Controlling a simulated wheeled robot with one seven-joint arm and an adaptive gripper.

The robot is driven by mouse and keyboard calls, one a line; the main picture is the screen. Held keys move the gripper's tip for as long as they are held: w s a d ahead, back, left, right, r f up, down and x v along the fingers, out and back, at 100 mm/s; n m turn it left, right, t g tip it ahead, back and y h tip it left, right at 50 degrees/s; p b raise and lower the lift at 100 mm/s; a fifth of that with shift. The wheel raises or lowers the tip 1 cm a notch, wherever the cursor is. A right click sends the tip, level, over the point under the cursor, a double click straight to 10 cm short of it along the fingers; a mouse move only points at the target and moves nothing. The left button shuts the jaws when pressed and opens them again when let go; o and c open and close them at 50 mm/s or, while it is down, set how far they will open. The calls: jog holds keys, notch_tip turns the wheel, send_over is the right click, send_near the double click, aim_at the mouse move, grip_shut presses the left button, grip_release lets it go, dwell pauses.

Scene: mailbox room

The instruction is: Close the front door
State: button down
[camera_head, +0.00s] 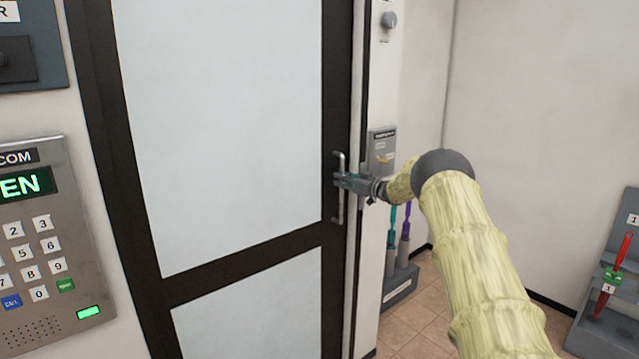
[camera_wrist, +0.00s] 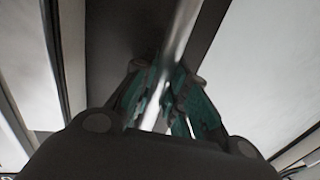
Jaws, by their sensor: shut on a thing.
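The front door (camera_head: 225,125) has a dark frame and pale panels, and stands at the left and middle of the head view. Its right edge is close to the frame; I cannot tell whether it is fully shut. A vertical metal handle (camera_head: 339,210) is on the door's right stile. My gripper (camera_head: 345,181) is at the handle's middle, shut on it. In the wrist view, my gripper's two greenish fingers (camera_wrist: 168,103) lie on either side of the bright handle bar (camera_wrist: 180,38).
A keypad intercom (camera_head: 45,240) with a green display is on the left wall. Right of the door are a wall box (camera_head: 382,150) and a grey holder (camera_head: 400,288) with coloured handles. A rack with red-handled items (camera_head: 612,270) stands at the far right. Tiled floor (camera_head: 425,320) is clear between.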

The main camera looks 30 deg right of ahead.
jog(key=shift+d+r, duration=0.25)
jog(key=c, duration=1.8)
grip_release()
jog(key=o, duration=0.3)
jog(key=shift+d+f, duration=0.1)
jog(key=shift+d, duration=0.05)
jog(key=shift+o, duration=0.4)
jog(key=shift+d+f, duration=0.15)
jog(key=v, duration=1.2)
